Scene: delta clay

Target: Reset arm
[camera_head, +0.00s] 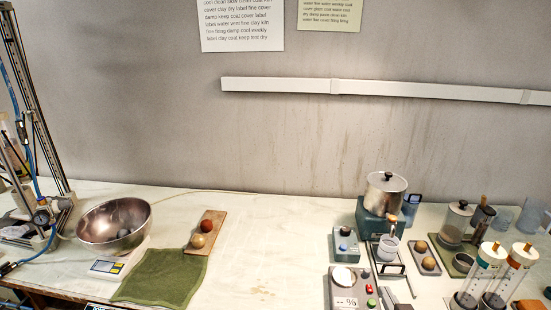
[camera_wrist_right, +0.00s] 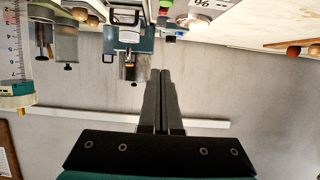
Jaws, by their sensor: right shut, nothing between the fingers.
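My right gripper (camera_wrist_right: 161,74) shows in the right wrist view. Its two dark fingers lie together, shut, with nothing between them. They point toward the bench things, which appear upside down at the top of that view. I cannot make out the right gripper in the head view. My left gripper is in neither view.
A steel bowl (camera_head: 92,226), a green cloth (camera_head: 160,281) and a wooden board (camera_head: 213,224) with two balls are at left. A metal pot (camera_head: 384,195), capped graduated cylinders (camera_head: 513,275) and small devices crowd the right. The bench middle (camera_head: 270,240) is clear.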

